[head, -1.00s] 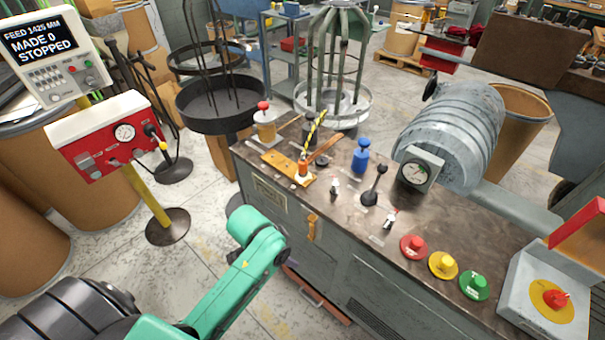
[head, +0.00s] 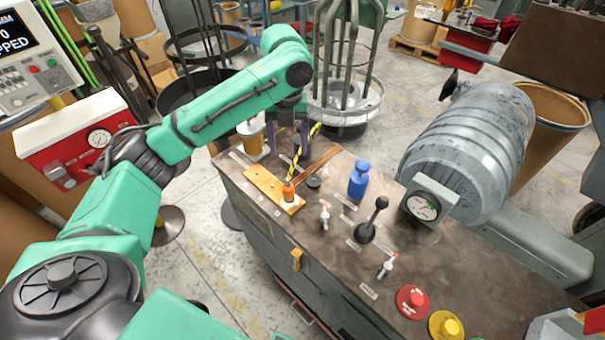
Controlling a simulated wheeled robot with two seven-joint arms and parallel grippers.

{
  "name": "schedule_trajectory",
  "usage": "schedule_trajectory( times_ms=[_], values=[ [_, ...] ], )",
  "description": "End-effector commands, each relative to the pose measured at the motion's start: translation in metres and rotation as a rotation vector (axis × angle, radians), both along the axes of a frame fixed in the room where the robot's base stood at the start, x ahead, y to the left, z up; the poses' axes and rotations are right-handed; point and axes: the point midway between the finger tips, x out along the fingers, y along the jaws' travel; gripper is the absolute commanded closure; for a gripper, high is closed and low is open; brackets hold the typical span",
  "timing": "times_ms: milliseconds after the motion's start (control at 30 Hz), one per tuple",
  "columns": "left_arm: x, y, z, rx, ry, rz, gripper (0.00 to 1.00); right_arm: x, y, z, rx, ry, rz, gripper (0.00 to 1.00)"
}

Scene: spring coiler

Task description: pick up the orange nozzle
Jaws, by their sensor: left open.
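The orange nozzle (head: 288,191) stands upright on a light wooden block (head: 262,186) near the left end of the bench top. A pale base shows under it. My left gripper (head: 288,146) points down above the bench, behind and above the nozzle in the picture. Its two fingers are apart with nothing seen between them, and it does not touch the nozzle. My right gripper is not in view.
A yellow-black striped rod (head: 303,150) leans close behind the nozzle. A blue bottle (head: 358,180), black lever (head: 372,220) and small white-handled valves stand to the right on the bench (head: 330,258).

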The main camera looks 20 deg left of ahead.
Motion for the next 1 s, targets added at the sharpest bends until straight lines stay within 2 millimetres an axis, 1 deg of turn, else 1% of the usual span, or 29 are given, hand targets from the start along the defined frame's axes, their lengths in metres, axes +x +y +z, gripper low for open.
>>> schedule_trajectory(
  times_ms=[67, 133, 167, 300, 400, 467, 500, 567, 633, 700, 800, 967, 1000],
  values=[
    [-0.001, 0.001, -0.007, 0.001, 0.004, -0.004, 0.28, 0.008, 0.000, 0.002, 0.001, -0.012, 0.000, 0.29],
    [-0.002, 0.001, -0.022, 0.001, 0.006, -0.004, 0.28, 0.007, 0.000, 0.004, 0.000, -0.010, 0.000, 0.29],
    [-0.002, 0.001, -0.030, 0.000, 0.006, -0.004, 0.28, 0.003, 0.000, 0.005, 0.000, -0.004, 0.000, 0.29],
    [-0.003, 0.000, -0.067, 0.001, 0.005, -0.003, 0.28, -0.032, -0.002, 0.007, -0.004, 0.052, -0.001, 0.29],
    [-0.003, 0.000, -0.085, -0.001, 0.002, -0.003, 0.28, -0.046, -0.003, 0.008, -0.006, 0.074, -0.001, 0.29],
    [-0.003, -0.001, -0.091, 0.000, 0.000, -0.003, 0.28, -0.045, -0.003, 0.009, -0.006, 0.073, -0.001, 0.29],
    [-0.003, -0.001, -0.096, -0.001, 0.001, -0.003, 0.28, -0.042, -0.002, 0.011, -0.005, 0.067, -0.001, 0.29],
    [-0.005, -0.002, -0.105, 0.000, 0.002, -0.003, 0.28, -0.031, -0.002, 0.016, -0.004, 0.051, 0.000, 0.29],
    [-0.008, -0.004, -0.118, 0.000, 0.004, -0.004, 0.28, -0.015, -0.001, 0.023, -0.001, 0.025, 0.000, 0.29],
    [-0.008, -0.004, -0.133, -0.001, 0.001, -0.003, 0.28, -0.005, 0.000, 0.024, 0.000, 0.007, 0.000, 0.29],
    [-0.008, -0.004, -0.143, 0.000, -0.002, -0.004, 0.28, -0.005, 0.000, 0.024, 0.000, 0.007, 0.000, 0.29],
    [-0.007, -0.004, -0.144, 0.000, -0.003, -0.004, 0.28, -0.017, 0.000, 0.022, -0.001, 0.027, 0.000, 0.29],
    [-0.007, -0.004, -0.144, 0.000, -0.003, -0.004, 0.36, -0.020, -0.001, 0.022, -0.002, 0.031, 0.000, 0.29]
  ],
)
